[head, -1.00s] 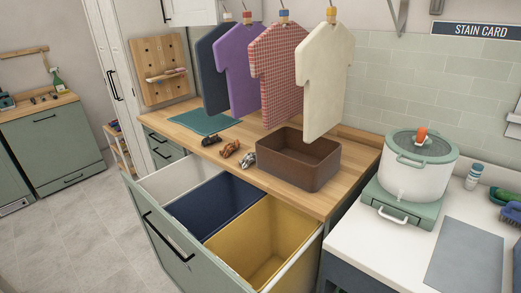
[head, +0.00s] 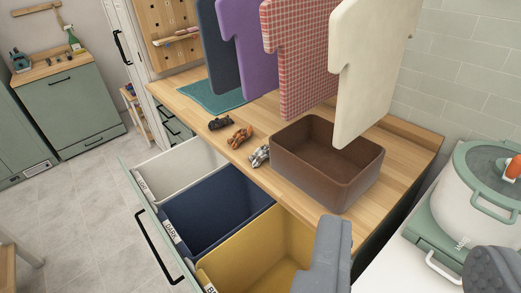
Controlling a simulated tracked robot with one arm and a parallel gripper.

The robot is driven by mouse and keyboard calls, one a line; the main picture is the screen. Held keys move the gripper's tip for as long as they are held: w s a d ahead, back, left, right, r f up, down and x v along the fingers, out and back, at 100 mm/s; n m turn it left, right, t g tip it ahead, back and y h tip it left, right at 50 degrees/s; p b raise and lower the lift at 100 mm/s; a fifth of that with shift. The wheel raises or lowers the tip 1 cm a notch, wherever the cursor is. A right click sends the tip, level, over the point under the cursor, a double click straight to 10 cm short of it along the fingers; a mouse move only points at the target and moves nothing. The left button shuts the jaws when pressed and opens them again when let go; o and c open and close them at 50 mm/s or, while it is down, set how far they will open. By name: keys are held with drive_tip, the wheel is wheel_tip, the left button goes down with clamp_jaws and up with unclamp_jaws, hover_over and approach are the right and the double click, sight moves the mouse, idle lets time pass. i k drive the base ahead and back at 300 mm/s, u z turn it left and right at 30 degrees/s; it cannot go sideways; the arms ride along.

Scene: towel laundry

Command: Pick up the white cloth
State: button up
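The white cloth (head: 372,75) is a flat, cream-white, shirt-shaped piece. It hangs at the right end of a row of shirt shapes, above the counter, and its lower end is close to the brown box (head: 338,190). Its top is cut off by the upper edge of the view. My gripper (head: 413,238) shows as two grey fingers at the lower right, spread wide apart with nothing between them. It is below the white cloth in the picture and apart from it.
A red checked shirt (head: 298,65), a purple one (head: 245,50) and a dark one (head: 215,45) hang to the left. Below is an open drawer with pale, navy (head: 215,210) and yellow (head: 255,255) bins. A white pot (head: 485,190) stands at right.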

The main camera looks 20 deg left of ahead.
sight(262, 152)
drive_tip(key=u, duration=2.2)
drive_tip(key=i, duration=2.75)
drive_tip(key=z, duration=3.2)
